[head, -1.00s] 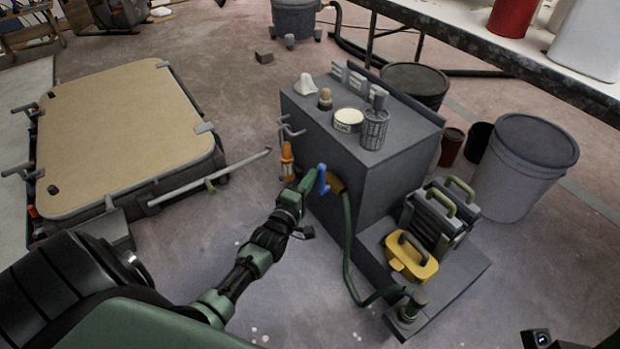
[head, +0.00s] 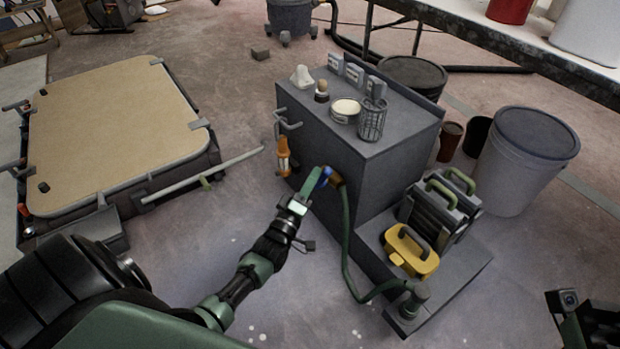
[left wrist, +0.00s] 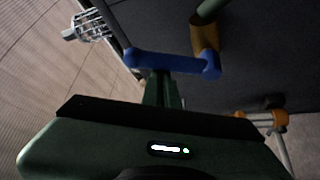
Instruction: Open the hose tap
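The hose tap has a blue lever (head: 325,179) and a brass-coloured body (head: 336,179) on the side of the grey cabinet (head: 318,130). A green hose (head: 346,225) hangs from it. In the left wrist view the blue lever (left wrist: 170,62) lies nearly crosswise, with the brass body (left wrist: 205,40) at its right end. My left gripper (head: 312,186) is at the lever. In the left wrist view its narrow fingers (left wrist: 161,88) are together and meet the lever's near side; the contact itself is hidden. Part of my right wrist (head: 595,318) shows at the lower right; its fingers cannot be made out.
An orange-handled tool (head: 283,155) hangs on the cabinet left of the tap. A yellow case (head: 410,252) and grey canisters sit on the cabinet's low step. A wire cup (head: 372,120) stands on top. A panelled crate (head: 110,140) is at the left.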

